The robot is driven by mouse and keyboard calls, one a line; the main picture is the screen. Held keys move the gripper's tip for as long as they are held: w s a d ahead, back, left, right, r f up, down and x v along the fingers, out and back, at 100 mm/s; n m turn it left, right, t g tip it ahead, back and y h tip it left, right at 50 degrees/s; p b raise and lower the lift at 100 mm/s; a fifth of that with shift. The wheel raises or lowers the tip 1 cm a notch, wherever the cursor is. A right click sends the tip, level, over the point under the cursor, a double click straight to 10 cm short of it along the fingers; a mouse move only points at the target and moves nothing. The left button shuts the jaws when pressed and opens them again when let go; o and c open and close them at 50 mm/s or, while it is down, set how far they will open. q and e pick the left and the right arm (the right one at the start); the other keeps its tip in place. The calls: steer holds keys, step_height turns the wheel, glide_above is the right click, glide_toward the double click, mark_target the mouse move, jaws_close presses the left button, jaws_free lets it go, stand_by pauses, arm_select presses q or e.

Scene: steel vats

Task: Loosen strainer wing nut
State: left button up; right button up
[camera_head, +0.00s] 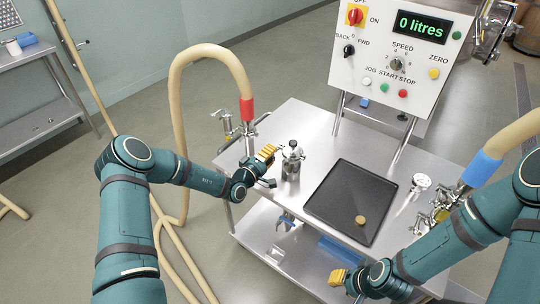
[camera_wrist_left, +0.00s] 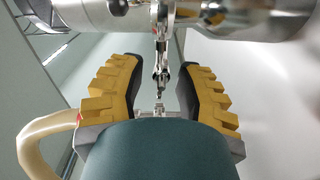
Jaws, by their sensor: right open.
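The steel strainer (camera_head: 291,165) stands upright on the steel cart top, left of the black tray, with small fittings around its top. My left gripper (camera_head: 268,166) is just left of it. In the left wrist view my left gripper (camera_wrist_left: 160,92) has its yellow-padded fingers apart. A slim steel fitting (camera_wrist_left: 161,70) shows in the gap between them, not clearly gripped. I cannot tell for sure whether it is the wing nut. My right gripper (camera_head: 342,280) is low at the front of the cart, open, away from the strainer.
A black tray (camera_head: 340,215) with a small brass-coloured disc (camera_head: 360,220) lies on the cart top (camera_head: 325,138). A hose with a red end (camera_head: 247,108) rises behind my left gripper. A blue-ended hose (camera_head: 480,169) and gauge (camera_head: 420,182) are at right. The control panel (camera_head: 388,80) reads 0 litres.

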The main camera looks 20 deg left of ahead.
arm_select(q)
jaws_close()
stand_by(0.3)
